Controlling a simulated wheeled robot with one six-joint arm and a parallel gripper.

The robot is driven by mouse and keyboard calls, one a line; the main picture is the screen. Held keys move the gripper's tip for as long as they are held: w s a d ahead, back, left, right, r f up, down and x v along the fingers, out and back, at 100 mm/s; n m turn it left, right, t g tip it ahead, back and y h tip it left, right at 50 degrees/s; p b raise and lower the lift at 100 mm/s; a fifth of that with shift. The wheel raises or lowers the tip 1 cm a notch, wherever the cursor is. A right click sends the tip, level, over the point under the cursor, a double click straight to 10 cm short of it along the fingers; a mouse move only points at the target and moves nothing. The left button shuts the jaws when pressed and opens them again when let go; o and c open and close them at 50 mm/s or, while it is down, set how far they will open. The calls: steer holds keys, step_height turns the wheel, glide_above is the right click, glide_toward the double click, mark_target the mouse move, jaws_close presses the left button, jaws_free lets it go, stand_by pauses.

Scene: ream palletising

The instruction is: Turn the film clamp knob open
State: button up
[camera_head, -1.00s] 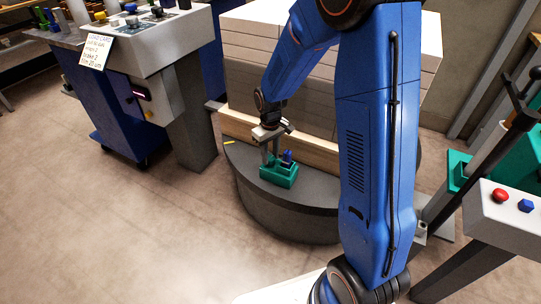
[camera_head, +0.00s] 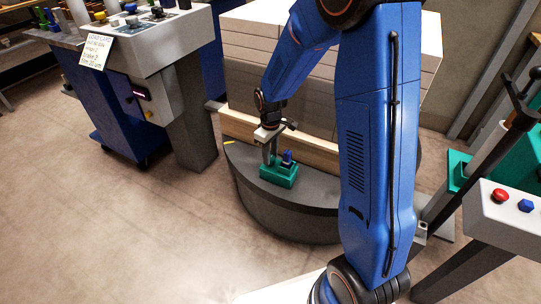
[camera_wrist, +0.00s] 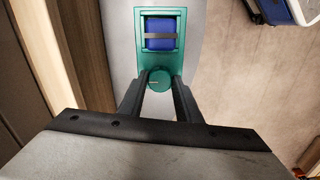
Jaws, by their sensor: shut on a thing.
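The green film clamp (camera_head: 280,177) sits on the dark round turntable, in front of the stacked load. In the wrist view the clamp (camera_wrist: 139,43) shows a blue block (camera_wrist: 160,27) with a grey band across it, held in its frame. Its round green knob (camera_wrist: 159,76) is at the near end, with a small pale mark. My gripper (camera_wrist: 160,83) is shut on the knob, one finger on each side. In the head view my gripper (camera_head: 270,160) comes down on the clamp from above, beside the blue part; the knob itself is hard to make out there.
The turntable (camera_head: 285,220) carries pale stacked reams (camera_head: 270,50) close behind the clamp. A control console (camera_head: 165,45) with a note card (camera_head: 96,50) stands at left. A box with a red button (camera_head: 501,195) stands at right. The floor in front is clear.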

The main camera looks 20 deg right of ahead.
mark_target(271, 158)
steer(key=o, duration=0.8)
steer(key=shift+r, duration=0.1)
step_height(271, 158, up, 17)
steer(key=shift+s+r, duration=0.1)
steer(key=shift+r, duration=0.05)
stand_by(0.3)
steer(key=s+d+r+m+t, duration=0.15)
steer(key=s+r, duration=0.25)
steer(key=s, duration=0.4)
steer(key=s+d+r+m+t, duration=0.1)
steer(key=s+d+r+m, duration=0.2)
steer(key=s, duration=0.4)
steer(key=s+d+m+t, duration=0.2)
steer(key=s+m, duration=0.1)
steer(key=s, duration=1.2)
steer(key=shift+s+r, duration=0.25)
steer(key=shift+s, duration=0.15)
